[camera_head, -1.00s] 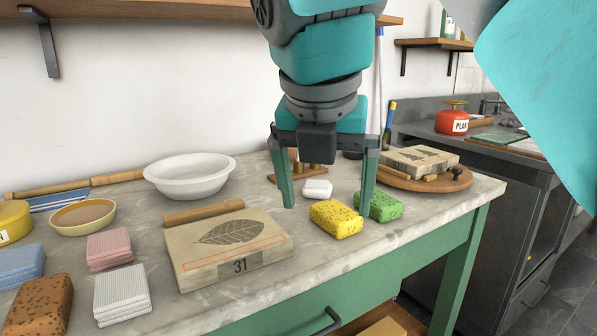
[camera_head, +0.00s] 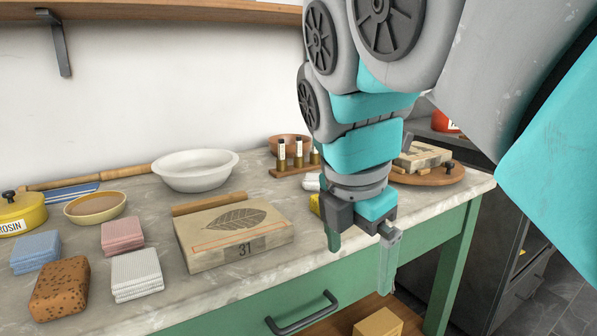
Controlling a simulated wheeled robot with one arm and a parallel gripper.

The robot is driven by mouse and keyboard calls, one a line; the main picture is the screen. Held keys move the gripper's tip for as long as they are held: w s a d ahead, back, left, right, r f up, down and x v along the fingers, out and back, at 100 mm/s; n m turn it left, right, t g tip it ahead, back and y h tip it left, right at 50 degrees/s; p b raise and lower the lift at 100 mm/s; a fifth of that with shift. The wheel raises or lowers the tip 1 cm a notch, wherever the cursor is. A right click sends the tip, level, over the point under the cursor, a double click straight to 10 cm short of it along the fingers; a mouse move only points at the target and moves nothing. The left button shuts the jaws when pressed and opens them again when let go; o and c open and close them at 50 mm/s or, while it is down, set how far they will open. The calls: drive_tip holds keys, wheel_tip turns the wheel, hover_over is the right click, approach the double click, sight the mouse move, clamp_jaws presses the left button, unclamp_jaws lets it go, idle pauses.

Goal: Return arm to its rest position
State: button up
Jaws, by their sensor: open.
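My gripper (camera_head: 360,258) hangs in front of the table's front edge at centre right, fingers pointing down. Its two green fingers are apart with nothing between them. My teal and grey arm comes in from the upper right, folded above it. The gripper hides most of a yellow sponge (camera_head: 315,205) on the table; only a sliver of it shows at the left of the gripper. The green sponge seen earlier is hidden behind the gripper.
The stone-topped table (camera_head: 285,268) carries a litho stone marked 31 (camera_head: 238,236), a white basin (camera_head: 195,171), a brown sponge (camera_head: 60,289), cloth stacks (camera_head: 137,275) and small bottles (camera_head: 298,155). A round board (camera_head: 440,175) holds another stone. A drawer handle (camera_head: 302,315) sticks out below.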

drive_tip(key=s+d+f+m+g, duration=0.1)
drive_tip(key=s+d+f+m, duration=0.1)
drive_tip(key=s+f+m, duration=0.3)
drive_tip(key=s+d+f+m+g+y, duration=0.1)
drive_tip(key=s+f+m, duration=0.4)
drive_tip(key=f+m, duration=0.6)
drive_tip(key=s+d+f+m+g, duration=0.2)
drive_tip(key=s+d+f+m, duration=0.2)
drive_tip(key=f+m, duration=0.5)
drive_tip(key=shift+s+d+f+g+y, duration=0.3)
drive_tip(key=shift+s+f, duration=0.4)
drive_tip(key=shift+s, duration=0.25)
